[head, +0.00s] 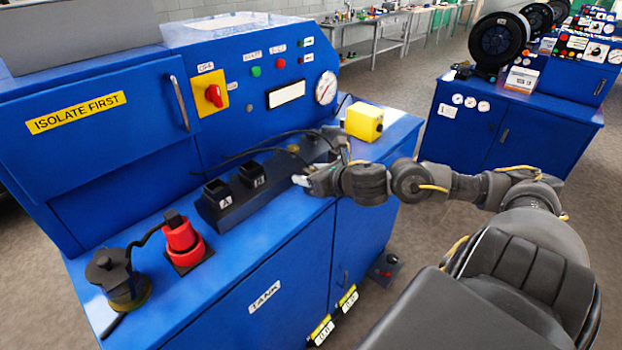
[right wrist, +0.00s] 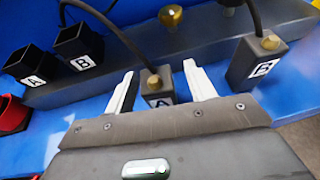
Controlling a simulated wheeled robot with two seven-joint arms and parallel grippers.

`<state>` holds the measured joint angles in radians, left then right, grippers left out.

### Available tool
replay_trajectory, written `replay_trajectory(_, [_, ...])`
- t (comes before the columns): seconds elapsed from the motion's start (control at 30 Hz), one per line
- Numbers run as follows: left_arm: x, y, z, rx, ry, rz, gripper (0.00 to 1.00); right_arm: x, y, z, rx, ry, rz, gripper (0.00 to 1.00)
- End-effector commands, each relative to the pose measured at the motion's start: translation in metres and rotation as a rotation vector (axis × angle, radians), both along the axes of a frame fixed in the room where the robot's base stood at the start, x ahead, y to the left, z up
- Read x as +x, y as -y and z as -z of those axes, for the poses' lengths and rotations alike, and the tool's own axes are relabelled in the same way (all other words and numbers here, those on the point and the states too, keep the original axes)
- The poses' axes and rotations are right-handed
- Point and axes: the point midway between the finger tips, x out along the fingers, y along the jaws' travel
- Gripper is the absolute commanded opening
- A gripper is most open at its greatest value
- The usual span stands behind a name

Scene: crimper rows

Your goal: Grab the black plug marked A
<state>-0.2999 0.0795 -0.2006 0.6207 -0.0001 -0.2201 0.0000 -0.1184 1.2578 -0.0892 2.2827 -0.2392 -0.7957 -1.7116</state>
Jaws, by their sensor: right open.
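The black plug marked A (right wrist: 160,99) has a brass-coloured top and a cable, and stands on the bar in the right wrist view. My right gripper (right wrist: 160,72) is open, with one white finger on each side of plug A and gaps between. In the head view my right gripper (head: 301,180) is at the bar's front edge, and plug A cannot be made out there. A similar black plug marked B (right wrist: 258,62) stands to the right. Black sockets marked A (right wrist: 32,66) and B (right wrist: 78,48) are at the left. My left gripper is not in view.
A dark bar (head: 225,222) carries the sockets on the blue cabinet top. A red connector (head: 181,237) and a black round fitting (head: 112,272) stand at the left. A yellow box (head: 364,121) stands behind my right gripper. Black cables arch over the bar.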

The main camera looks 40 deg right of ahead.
Motion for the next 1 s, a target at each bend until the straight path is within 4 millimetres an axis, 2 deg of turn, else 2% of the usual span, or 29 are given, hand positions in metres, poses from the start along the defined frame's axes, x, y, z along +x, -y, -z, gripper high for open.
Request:
replay_trajectory(0.17, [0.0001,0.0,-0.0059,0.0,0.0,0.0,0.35,0.0117,-0.0009,0.0034,0.003,0.001,-0.001,0.55])
replay_trajectory(0.47, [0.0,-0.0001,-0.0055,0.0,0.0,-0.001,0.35,0.0128,-0.001,0.0058,-0.001,-0.001,-0.004,0.53])
replay_trajectory(0.83, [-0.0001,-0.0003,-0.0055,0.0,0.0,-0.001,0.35,0.0126,-0.001,0.0056,0.0,-0.001,-0.003,0.05])
replay_trajectory(1.0, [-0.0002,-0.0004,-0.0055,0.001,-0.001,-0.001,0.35,0.0126,-0.0009,0.0053,0.0,-0.001,-0.003,0.05])
